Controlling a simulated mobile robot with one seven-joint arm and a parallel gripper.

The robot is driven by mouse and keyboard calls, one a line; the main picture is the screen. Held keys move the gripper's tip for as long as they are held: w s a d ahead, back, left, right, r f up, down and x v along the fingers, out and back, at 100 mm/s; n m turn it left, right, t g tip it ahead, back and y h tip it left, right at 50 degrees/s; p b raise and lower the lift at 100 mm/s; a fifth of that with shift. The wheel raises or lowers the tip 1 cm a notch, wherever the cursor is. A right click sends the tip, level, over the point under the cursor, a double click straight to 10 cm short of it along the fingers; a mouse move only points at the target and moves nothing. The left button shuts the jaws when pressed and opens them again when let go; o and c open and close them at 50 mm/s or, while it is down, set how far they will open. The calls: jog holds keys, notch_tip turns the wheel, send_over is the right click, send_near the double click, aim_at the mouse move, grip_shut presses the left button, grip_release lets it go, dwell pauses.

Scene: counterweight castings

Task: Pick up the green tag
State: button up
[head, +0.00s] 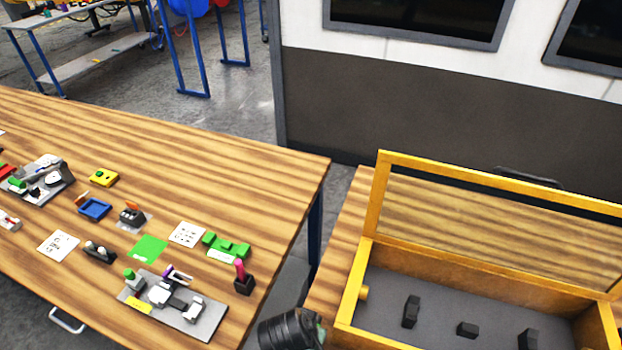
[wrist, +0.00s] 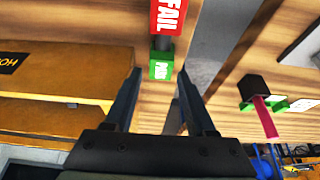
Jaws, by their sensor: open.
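The green tag (wrist: 160,68) shows in the wrist view, a small green piece with white lettering, just below a red tag (wrist: 168,16) marked FAIL. My gripper (wrist: 159,76) is open and its two fingers lie to either side of the green tag in the picture. I cannot tell whether they touch it or how far off it is. In the head view my dark gripper (head: 292,330) is at the bottom, in the gap between the two benches. A bit of green shows at its right edge there; most of that area is hidden.
A yellow-framed box (head: 364,300) with black pieces in it stands on the right bench. The left bench (head: 270,165) holds a grey fixture plate (head: 205,325), a green sheet (head: 148,248), a green block (head: 226,246) and a pink-handled item in a black holder (head: 243,285). Its far right corner is clear.

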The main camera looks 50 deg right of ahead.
jog(key=shift+p+x, duration=0.4)
jog(key=shift+x, duration=1.8)
jog(key=shift+a, duration=0.1)
jog(key=c, duration=0.8)
jog(key=shift+o, duration=0.2)
jog(key=shift+r, duration=0.15)
